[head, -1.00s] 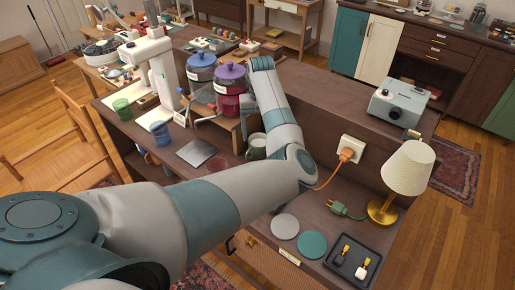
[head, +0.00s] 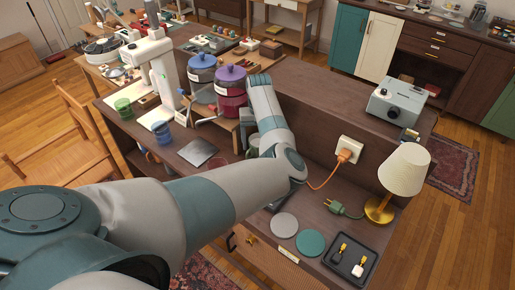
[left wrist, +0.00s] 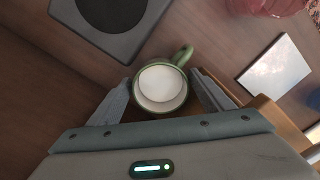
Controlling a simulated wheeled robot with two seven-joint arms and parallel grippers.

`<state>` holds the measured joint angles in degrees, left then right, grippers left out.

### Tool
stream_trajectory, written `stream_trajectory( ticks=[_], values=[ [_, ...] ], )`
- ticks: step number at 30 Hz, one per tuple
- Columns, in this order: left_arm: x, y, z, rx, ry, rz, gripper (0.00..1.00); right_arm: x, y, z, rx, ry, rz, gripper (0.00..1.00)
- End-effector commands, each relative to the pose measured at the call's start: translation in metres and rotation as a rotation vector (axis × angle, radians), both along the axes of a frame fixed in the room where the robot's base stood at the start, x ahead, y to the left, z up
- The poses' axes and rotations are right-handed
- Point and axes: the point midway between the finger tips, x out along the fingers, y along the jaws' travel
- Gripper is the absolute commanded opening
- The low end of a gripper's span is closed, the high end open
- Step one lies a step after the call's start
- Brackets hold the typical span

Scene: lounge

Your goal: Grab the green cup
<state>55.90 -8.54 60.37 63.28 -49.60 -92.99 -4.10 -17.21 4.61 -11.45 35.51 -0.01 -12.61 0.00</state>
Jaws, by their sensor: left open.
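The green cup (left wrist: 163,90) shows in the left wrist view, seen from above, with a pale inside and its green handle pointing up and to the right. My left gripper (left wrist: 161,78) is open, with one finger on each side of the cup; whether either finger touches it I cannot tell. In the head view my left arm covers most of the cup's place, and the gripper's fingers are hidden there. My right gripper is in neither view.
A green glass (head: 123,107) and a blue cup (head: 161,132) stand left on the desk. Two lidded jars (head: 231,88) stand behind. A lamp (head: 404,170), a plug (head: 340,208), coasters (head: 310,242) and a black tray (head: 351,256) are at the right.

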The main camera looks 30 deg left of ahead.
Motion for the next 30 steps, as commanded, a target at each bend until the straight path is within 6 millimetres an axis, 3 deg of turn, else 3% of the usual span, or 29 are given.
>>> stream_trajectory(
  ticks=[12,18,30],
  values=[
    [-0.0001,0.0002,-0.0001,0.000,0.000,0.001,0.73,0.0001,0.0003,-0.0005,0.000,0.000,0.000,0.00],
    [-0.0001,0.0002,0.0000,0.000,0.000,0.001,0.32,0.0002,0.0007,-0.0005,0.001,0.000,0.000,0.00],
    [0.0003,0.0005,0.0010,0.001,-0.001,0.001,0.31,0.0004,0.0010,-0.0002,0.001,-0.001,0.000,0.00]
  ],
)
